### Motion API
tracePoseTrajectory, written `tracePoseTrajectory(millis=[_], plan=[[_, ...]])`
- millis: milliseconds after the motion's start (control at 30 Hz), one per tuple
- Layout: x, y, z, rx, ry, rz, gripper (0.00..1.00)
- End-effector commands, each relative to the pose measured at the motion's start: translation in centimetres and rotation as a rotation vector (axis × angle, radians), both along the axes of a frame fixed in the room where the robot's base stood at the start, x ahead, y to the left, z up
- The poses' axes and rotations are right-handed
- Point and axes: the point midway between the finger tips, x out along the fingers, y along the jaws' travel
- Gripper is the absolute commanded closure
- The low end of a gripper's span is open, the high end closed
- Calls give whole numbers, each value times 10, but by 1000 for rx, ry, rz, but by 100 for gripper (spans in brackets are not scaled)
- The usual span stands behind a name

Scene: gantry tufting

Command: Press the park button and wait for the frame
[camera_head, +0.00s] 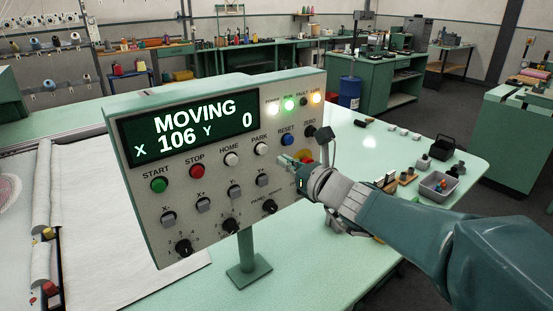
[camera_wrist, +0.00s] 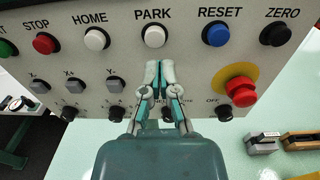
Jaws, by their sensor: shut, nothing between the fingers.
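The control panel (camera_head: 213,205) stands on a post above the green table. Its display (camera_head: 182,132) reads MOVING, X 106, Y 0. The white PARK button (camera_head: 261,149) sits between HOME and RESET; in the wrist view the PARK button (camera_wrist: 155,36) is just above my fingertips. My gripper (camera_head: 287,164) is shut and empty in front of the panel's lower right. In the wrist view my gripper (camera_wrist: 160,66) points at the panel below PARK, with a small gap in the picture between the tips and the button. It covers part of the lower knobs.
A red emergency stop (camera_wrist: 240,91) on a yellow ring sits right of my fingertips. The blue RESET button (camera_wrist: 218,34) and the white HOME button (camera_wrist: 97,38) flank PARK. A grey bin (camera_head: 438,186) and small blocks lie on the table at right. White cloth (camera_head: 95,220) lies at left.

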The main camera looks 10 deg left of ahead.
Motion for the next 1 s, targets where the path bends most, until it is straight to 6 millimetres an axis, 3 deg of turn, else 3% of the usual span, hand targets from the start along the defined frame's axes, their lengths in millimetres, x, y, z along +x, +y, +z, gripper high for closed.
tracePoseTrajectory(millis=[500,1000], plan=[[-51,-57,2,1,-1,-3,100],[-56,-59,1,1,1,0,100]])
